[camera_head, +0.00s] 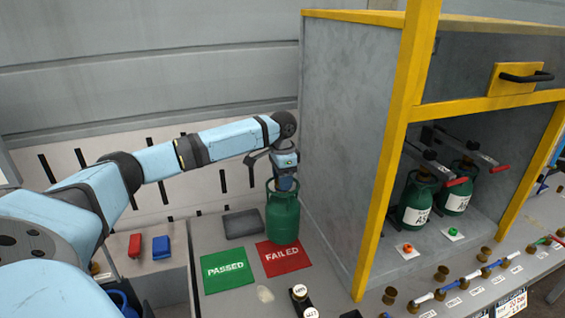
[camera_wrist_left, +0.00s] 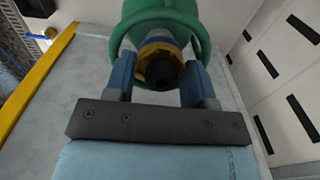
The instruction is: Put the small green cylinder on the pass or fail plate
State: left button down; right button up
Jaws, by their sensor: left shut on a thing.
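The small green cylinder (camera_head: 283,217) is upright at the back edge of the red FAILED plate (camera_head: 285,262) in the head view. Whether its base touches the plate or hangs just above it, I cannot tell. The green PASSED plate (camera_head: 227,270) lies to the left and is bare. My left gripper (camera_head: 284,184) is at the cylinder's top, shut on its neck. In the left wrist view the two blue fingers (camera_wrist_left: 160,80) sit on either side of the brass valve (camera_wrist_left: 159,66), under the green collar (camera_wrist_left: 160,22). My right gripper is not in view.
A grey cabinet with a yellow frame (camera_head: 391,150) stands close on the right, with more green cylinders (camera_head: 415,200) inside. Red (camera_head: 135,245) and blue (camera_head: 161,246) items sit at the left. Small bottles (camera_head: 300,298) stand in front.

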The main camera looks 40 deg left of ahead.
aim_at(282, 203)
pick_arm(q)
notch_tip(282, 203, down, 9)
jog(key=shift+w, duration=0.1)
dwell(0.6)
jog(key=shift+c, duration=2.4)
grip_release()
jog(key=shift+f, duration=0.15)
jog(key=shift+s+d, duration=0.1)
jog(key=shift+s, duration=0.1)
notch_tip(282, 203, up, 12)
jog(key=shift+r, duration=0.1)
